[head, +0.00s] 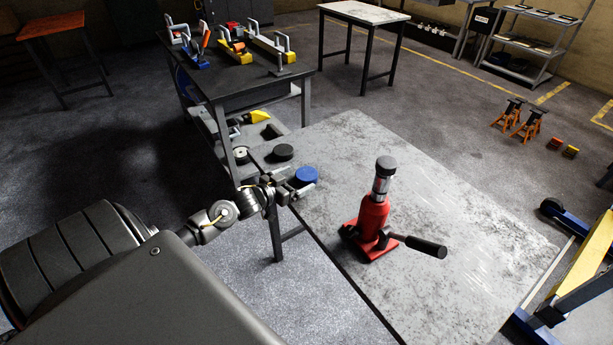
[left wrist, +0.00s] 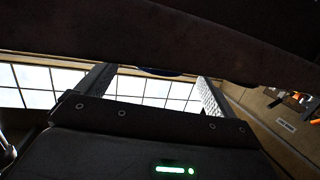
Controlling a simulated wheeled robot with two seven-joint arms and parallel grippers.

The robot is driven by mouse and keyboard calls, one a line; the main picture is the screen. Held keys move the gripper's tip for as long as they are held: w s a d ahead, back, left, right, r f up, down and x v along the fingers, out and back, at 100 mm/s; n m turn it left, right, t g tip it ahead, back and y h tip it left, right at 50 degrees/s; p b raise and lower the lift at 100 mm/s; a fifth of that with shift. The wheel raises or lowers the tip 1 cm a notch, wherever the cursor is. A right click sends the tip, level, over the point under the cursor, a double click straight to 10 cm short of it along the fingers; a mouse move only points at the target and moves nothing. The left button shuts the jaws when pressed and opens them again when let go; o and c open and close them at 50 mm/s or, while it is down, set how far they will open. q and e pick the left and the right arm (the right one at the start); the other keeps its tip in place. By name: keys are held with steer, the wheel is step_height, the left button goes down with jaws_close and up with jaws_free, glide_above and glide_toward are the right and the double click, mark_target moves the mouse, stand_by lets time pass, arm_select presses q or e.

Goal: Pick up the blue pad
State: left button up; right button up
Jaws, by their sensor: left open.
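The blue pad (head: 306,174), a round disc, sits at the left edge of the grey worktable, near its far corner. My left gripper (head: 293,183) is open, with its fingers at the near left side of the pad. In the left wrist view, a thin blue sliver (left wrist: 160,71) shows between the two spread fingers, below a dark surface that hides most of the view ahead. I cannot tell whether the fingers touch the pad. My right gripper is not in view.
A black pad (head: 283,152) and a pale-topped pad (head: 240,152) lie close by. A red bottle jack (head: 372,215) with a black handle stands on the grey worktable (head: 470,240). A dark bench (head: 240,80) with tools stands behind. The table's right part is clear.

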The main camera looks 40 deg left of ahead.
mark_target(306, 173)
arm_select(q)
steer(key=shift+w, duration=0.1)
steer(key=p+x, duration=0.1)
steer(key=x, duration=0.4)
steer(key=shift+d, duration=0.1)
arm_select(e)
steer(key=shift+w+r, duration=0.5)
arm_select(q)
steer(key=shift+c, duration=0.4)
steer(key=c, duration=1.1)
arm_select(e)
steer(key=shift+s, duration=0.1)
arm_select(q)
steer(key=shift+b, duration=0.4)
steer(key=f+b+v, duration=0.1)
steer(key=f+v, duration=0.2)
steer(key=v, duration=1.4)
steer(key=shift+s, duration=0.7)
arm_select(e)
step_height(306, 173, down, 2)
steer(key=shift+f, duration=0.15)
